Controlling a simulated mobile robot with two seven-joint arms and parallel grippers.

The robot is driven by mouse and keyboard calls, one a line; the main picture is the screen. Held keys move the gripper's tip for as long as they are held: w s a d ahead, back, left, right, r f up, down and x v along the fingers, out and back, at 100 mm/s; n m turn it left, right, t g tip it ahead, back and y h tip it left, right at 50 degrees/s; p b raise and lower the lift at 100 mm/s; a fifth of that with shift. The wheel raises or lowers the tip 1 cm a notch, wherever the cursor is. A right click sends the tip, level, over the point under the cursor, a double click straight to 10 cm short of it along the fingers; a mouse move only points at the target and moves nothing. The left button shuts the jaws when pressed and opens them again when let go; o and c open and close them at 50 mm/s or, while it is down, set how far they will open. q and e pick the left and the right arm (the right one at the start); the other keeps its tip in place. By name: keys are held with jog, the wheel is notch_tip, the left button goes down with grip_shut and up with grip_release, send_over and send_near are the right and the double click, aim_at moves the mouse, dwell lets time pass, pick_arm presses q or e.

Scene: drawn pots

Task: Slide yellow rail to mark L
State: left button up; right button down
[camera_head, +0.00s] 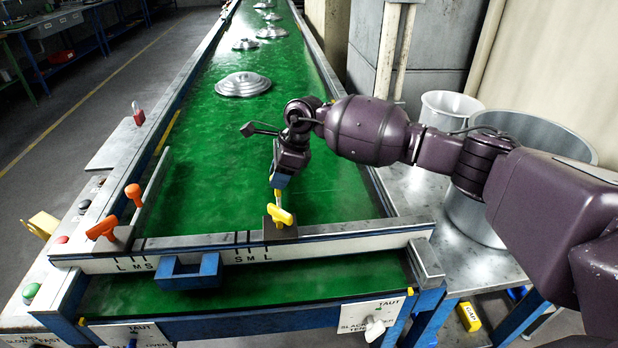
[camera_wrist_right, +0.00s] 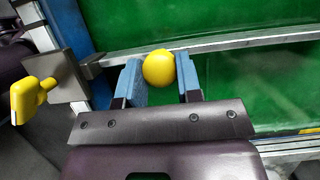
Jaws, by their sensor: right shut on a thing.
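My right gripper (camera_head: 278,186) reaches down over the green belt and is shut on a yellow ball knob (camera_wrist_right: 159,69), between its blue fingers. The knob stands beside the yellow rail (camera_wrist_right: 225,43), a grey bar in the right wrist view. The rail's dark clamp block (camera_head: 281,231), with a yellow T-handle (camera_head: 281,214), sits on the crossbar (camera_head: 340,235). The right-hand scale reads S, M, L from left to right. The block stands above and slightly right of mark L (camera_head: 266,255), its left edge near the last tick. My arm hides most of the rail. My left gripper is out of view.
An orange T-handle (camera_head: 103,228) and orange knob (camera_head: 134,194) belong to another rail at the left. A blue bracket (camera_head: 190,272) hangs on the crossbar's front. Metal lids (camera_head: 243,85) lie farther up the belt. Large pots (camera_head: 535,130) stand at the right.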

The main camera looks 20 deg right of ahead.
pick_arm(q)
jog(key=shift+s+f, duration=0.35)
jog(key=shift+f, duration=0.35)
pick_arm(e)
jog(key=a, duration=0.3)
jog(key=shift+w, duration=0.35)
jog(key=c, duration=0.8)
grip_release()
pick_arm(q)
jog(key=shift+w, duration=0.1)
